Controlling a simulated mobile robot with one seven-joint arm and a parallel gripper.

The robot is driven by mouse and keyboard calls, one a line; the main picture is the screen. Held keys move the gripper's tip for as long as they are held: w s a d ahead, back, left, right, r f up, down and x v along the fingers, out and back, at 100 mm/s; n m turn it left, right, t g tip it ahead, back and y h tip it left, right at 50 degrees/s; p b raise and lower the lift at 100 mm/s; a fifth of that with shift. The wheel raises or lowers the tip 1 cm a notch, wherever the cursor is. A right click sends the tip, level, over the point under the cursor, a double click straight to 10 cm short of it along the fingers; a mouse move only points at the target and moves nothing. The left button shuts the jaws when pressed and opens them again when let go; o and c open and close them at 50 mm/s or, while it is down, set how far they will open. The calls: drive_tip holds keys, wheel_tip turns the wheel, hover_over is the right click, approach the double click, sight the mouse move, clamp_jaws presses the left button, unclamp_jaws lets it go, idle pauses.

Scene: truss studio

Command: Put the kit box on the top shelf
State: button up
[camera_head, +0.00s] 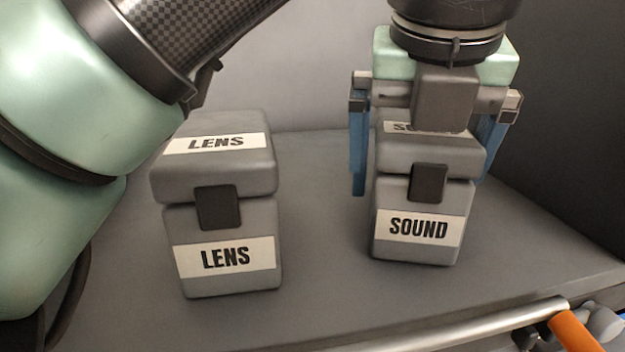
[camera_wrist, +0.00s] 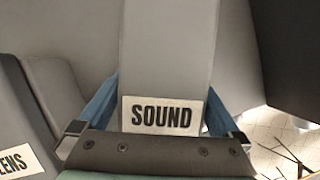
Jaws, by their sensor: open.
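Two grey lidded boxes with dark latches stand upright on a grey surface (camera_head: 322,225). The box labelled SOUND (camera_head: 418,228) is at the right in the head view and in the middle of the wrist view (camera_wrist: 168,55). The box labelled LENS (camera_head: 228,256) stands apart to its left; its edge shows at the left of the wrist view (camera_wrist: 20,110). My gripper (camera_head: 420,187) points down over the SOUND box, open, with a blue finger on either side of its upper part. Whether the fingers touch it I cannot tell. No label reads "kit", and I cannot tell which level is the top shelf.
A metal rail (camera_head: 470,328) runs along the surface's front edge. An orange item (camera_head: 574,333) lies beyond it at the lower right. A wall stands behind the boxes. A clear gap (camera_head: 322,195) separates the boxes.

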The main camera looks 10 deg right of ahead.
drive_tip(key=shift+b+v, duration=0.95)
drive_tip(key=shift+v, duration=2.2)
drive_tip(key=shift+d, duration=0.1)
drive_tip(key=shift+s, duration=0.1)
